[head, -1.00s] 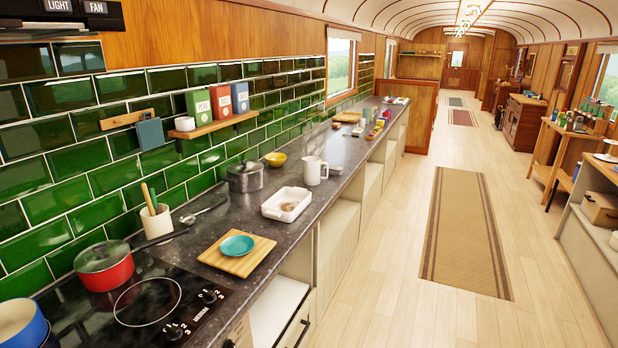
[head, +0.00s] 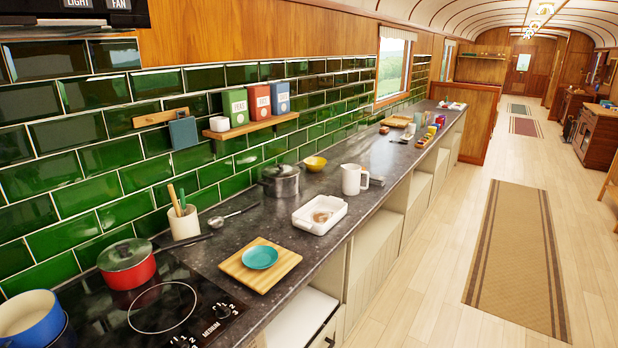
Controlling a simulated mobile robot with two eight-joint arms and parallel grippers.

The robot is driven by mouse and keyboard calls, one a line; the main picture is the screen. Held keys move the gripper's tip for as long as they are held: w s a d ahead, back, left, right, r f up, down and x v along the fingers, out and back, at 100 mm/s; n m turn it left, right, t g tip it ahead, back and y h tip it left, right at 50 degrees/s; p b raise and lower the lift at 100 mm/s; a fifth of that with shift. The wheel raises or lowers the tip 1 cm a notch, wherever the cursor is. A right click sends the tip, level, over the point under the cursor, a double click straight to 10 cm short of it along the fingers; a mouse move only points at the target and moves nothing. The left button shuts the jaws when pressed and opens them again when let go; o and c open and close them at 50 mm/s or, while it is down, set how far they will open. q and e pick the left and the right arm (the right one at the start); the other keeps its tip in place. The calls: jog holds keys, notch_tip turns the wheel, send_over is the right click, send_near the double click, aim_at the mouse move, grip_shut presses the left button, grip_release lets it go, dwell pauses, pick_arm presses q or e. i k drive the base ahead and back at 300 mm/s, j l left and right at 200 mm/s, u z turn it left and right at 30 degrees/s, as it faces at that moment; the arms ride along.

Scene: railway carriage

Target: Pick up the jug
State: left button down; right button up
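The white jug (head: 353,179) stands upright on the dark countertop (head: 250,215), near the counter's front edge. It is just behind and right of a white tray (head: 320,213). What looks like its handle is on its right side. Neither of my grippers shows in the head view.
A lidded grey pot (head: 279,181) and a yellow bowl (head: 315,163) stand left of the jug. A board (head: 284,256) with a teal dish (head: 260,256) and a red pot (head: 127,264) are nearer. The floor (head: 420,285) beside the counter is clear, with a brown rug (head: 516,250).

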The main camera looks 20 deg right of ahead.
aim_at(351, 172)
jog(key=i+l+u, duration=0.2)
jog(key=l+u, duration=0.2)
jog(key=l, duration=0.25)
jog(key=i+l+u, duration=0.15)
jog(key=l, duration=0.2)
jog(key=i+l+u, duration=0.15)
jog(key=l, duration=0.35)
jog(key=l+u, duration=0.15)
jog(key=l, duration=0.35)
jog(key=i+l, duration=0.1)
jog(key=l, duration=0.55)
jog(key=i+l, duration=0.1)
jog(key=l, duration=1.2)
jog(key=i+l, duration=0.15)
jog(key=l, duration=0.5)
jog(key=i+u, duration=0.05)
